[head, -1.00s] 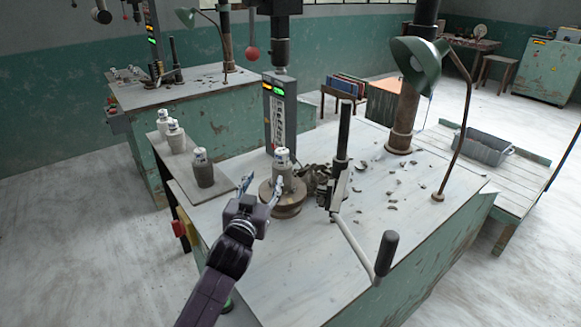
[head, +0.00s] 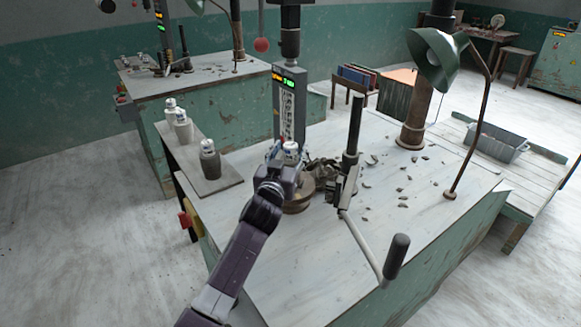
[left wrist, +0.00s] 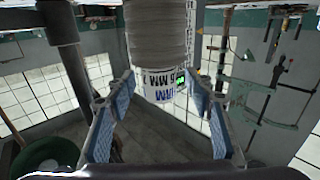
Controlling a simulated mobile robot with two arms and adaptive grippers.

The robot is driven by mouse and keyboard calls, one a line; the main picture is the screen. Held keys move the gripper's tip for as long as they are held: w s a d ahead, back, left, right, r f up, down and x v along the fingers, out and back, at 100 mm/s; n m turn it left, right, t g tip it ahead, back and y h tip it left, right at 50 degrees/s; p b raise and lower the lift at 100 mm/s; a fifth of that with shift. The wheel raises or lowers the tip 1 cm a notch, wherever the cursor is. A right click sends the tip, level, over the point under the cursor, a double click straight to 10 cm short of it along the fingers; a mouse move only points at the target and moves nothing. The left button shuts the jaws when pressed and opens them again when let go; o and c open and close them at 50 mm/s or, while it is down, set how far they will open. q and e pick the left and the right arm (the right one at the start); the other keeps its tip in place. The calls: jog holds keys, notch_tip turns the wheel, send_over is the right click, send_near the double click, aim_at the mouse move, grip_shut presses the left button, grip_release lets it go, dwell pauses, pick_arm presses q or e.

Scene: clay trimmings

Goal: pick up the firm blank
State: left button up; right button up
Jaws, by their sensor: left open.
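A grey blank with a white, printed top stands on the round brown wheel (head: 299,207) of the near bench. In the head view only its white top (head: 290,150) shows clearly; my left gripper (head: 281,160) covers most of its body. In the left wrist view the ribbed grey blank (left wrist: 160,35) fills the upper middle, its printed white end lowest. The left fingers (left wrist: 161,76) are open, one on each side of it, with gaps showing. Three similar blanks (head: 210,160) stand on the side board. I cannot tell by look which one is firm. My right gripper is out of view.
An upright gauge with green lights (head: 289,100) stands behind the wheel. A black-handled lever (head: 397,255) stands to its right. Clay scraps (head: 370,184) lie across the bench. A green lamp (head: 434,60) overhangs the back right. The bench front is clear.

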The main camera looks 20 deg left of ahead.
pick_arm(q)
jog(key=shift+w, duration=0.2)
grip_shut()
dwell(0.3)
jog(key=shift+r, duration=0.25)
